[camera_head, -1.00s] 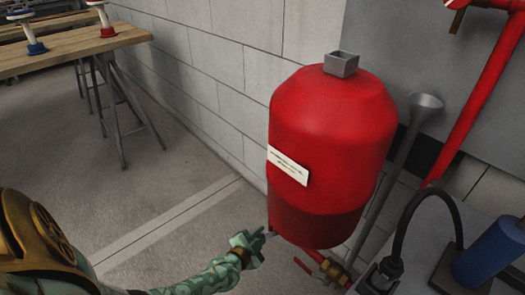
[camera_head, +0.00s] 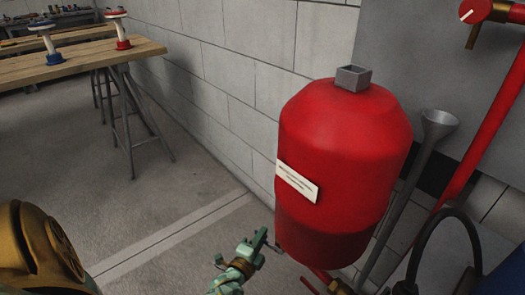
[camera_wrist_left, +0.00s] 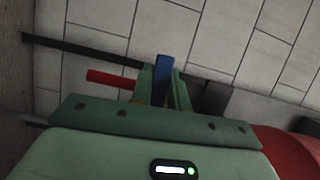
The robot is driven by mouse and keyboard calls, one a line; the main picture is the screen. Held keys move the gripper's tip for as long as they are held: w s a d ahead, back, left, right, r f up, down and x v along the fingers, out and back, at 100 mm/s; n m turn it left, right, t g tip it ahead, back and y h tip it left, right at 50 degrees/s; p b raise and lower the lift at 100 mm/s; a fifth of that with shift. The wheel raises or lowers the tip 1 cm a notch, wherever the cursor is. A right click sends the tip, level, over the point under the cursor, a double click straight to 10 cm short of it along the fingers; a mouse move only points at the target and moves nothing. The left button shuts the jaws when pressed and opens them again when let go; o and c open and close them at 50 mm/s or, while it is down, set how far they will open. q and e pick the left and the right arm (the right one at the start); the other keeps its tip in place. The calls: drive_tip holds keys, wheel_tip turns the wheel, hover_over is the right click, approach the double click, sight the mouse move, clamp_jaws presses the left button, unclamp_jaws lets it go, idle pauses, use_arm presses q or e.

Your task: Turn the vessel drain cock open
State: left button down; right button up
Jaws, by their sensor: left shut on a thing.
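The red vessel (camera_head: 340,165) stands at the right of the head view with a white label on its front. My left gripper (camera_head: 262,240) is at the vessel's lower left edge. In the left wrist view my left gripper (camera_wrist_left: 162,78) is shut on a blue lever (camera_wrist_left: 164,70), which stands between its two green fingers. The lever appears to be the drain cock's handle; the cock's body is hidden or too small to make out. My right gripper is not in view.
A red lever (camera_head: 308,284) and a brass valve (camera_head: 338,287) sit below the vessel. A grey funnel pipe (camera_head: 408,180) and a black hose (camera_head: 447,213) stand to its right. A block wall (camera_head: 235,80) is behind. The floor to the left is clear up to a wooden bench (camera_head: 85,62).

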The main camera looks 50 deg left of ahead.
use_arm(q)
drive_tip(key=shift+r+m, duration=0.15)
drive_tip(key=shift+m, duration=0.25)
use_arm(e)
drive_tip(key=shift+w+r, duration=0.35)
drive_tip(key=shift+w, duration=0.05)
use_arm(q)
drive_tip(key=c, duration=1.3)
unclamp_jaws()
drive_tip(key=shift+c, duration=0.2)
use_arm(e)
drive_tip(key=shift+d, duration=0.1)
